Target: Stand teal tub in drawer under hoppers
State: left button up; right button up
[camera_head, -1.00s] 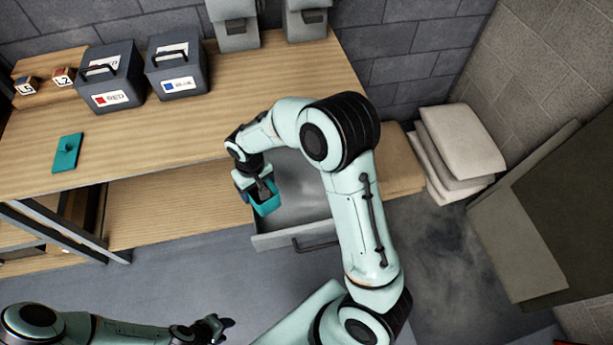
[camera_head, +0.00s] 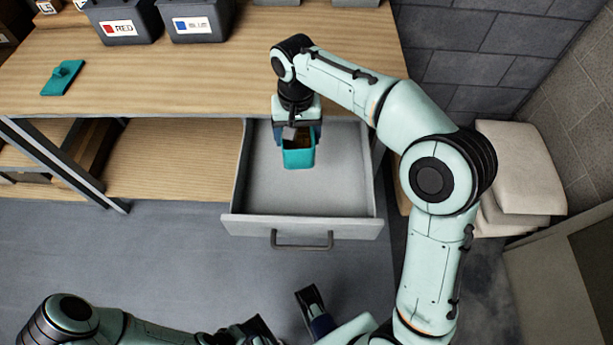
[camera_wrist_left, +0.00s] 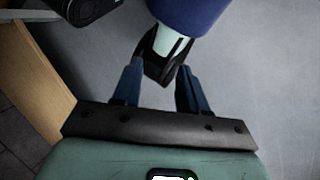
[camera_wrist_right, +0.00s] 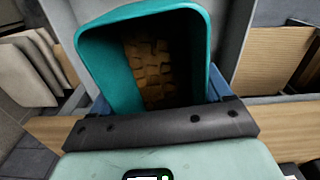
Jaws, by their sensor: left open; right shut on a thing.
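The teal tub (camera_head: 299,158) is upright in my right gripper (camera_head: 298,132), over the back left part of the open grey drawer (camera_head: 340,178). I cannot tell whether its base touches the drawer floor. In the right wrist view the tub (camera_wrist_right: 110,72) shows its open top, with tan-brown pieces inside, and the blue fingers are on either side of it. The drawer is pulled out under the worktop. My left gripper is open and empty in the left wrist view (camera_wrist_left: 155,75), low at the front. Only the bottom edges of the hoppers (camera_head: 355,3) show.
A teal lid (camera_head: 62,78) with a knob lies on the worktop (camera_head: 160,80) at left. Bins labelled RED (camera_head: 120,28) and blue (camera_head: 195,22) stand at the back. Pale sacks (camera_head: 520,170) are stacked at right. The drawer's front and right parts are clear.

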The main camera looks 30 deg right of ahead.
aim_at(304, 146)
jog(key=shift+s+d+r+m+b, duration=0.2)
jog(key=shift+d+r+m+b, duration=0.1)
jog(key=shift+r, duration=0.2)
jog(key=shift+s+d+r+m+b, duration=0.15)
jog(key=shift+d+r+m+b, duration=0.15)
jog(key=shift+r, duration=0.15)
jog(key=f+b, duration=0.4)
jog(key=f, duration=1)
jog(key=shift+s+f, duration=0.15)
jog(key=shift+s, duration=0.05)
pick_arm(q)
jog(key=w+a+f+t+y+b, duration=0.1)
jog(key=w+a+f+t, duration=0.2)
jog(key=w+f, duration=0.5)
jog(key=shift+w+a+f+n, duration=0.25)
jog(key=shift+a+n, duration=0.05)
jog(key=shift+a, duration=0.05)
pick_arm(e)
jog(key=shift+f, duration=2.4)
